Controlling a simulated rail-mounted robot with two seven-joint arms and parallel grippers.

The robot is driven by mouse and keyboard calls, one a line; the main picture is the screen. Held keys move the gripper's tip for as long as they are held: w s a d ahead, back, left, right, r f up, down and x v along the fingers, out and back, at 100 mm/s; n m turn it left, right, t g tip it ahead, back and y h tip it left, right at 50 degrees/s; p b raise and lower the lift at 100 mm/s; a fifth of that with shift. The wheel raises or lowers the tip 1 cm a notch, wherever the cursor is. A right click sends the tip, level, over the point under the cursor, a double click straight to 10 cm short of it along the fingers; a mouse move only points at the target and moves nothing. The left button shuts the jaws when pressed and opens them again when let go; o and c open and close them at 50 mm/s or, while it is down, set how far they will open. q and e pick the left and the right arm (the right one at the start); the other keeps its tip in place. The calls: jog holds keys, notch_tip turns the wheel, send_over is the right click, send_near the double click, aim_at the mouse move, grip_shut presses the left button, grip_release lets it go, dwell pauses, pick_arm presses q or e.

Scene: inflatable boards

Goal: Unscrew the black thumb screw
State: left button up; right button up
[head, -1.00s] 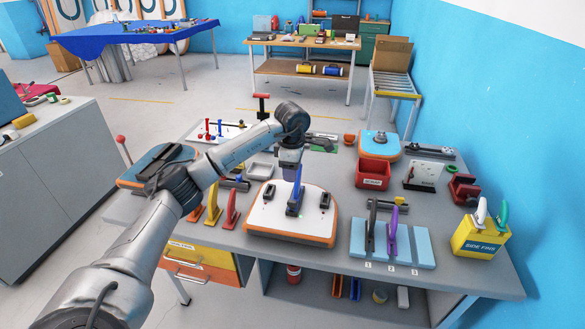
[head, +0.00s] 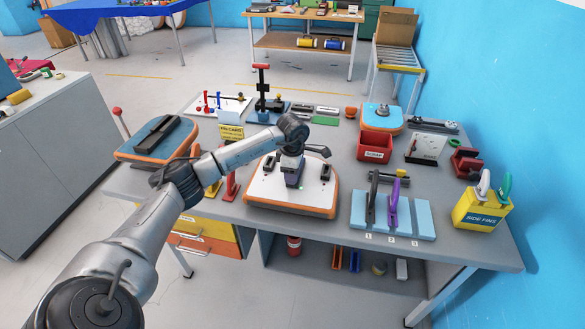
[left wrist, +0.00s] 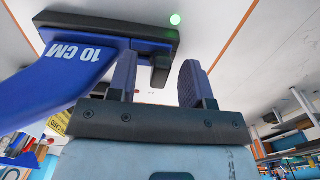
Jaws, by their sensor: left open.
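A white board with an orange edge (head: 262,204) lies on the bench in the head view. In the left wrist view a blue fin marked 10 CM (left wrist: 75,62) sits in a black fin box (left wrist: 105,27) on the white board. A small black piece, which looks like the thumb screw (left wrist: 160,72), sticks out from the box between my fingers. My left gripper (left wrist: 158,80) is open, one finger on each side of this piece; I cannot tell whether they touch it. My right gripper is out of view.
Black side boxes (head: 325,172) flank the middle of the board. A blue rack (head: 420,218) with fins stands to the right, near a red scrap bin (head: 375,146) and a yellow SIDE FINS bin (head: 480,213). Red and yellow uprights (head: 230,185) stand to the left.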

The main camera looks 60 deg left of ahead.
pick_arm(q)
jog(key=shift+f, duration=0.15)
grip_shut()
dwell(0.6)
jog(key=shift+n+p, duration=0.75)
jog(key=shift+n, duration=0.25)
jog(key=shift+n+p, duration=0.4)
jog(key=shift+n, duration=0.3)
jog(key=shift+n+p, duration=0.5)
jog(key=shift+n, duration=0.2)
jog(key=shift+n+p, duration=0.55)
jog(key=shift+n, duration=0.45)
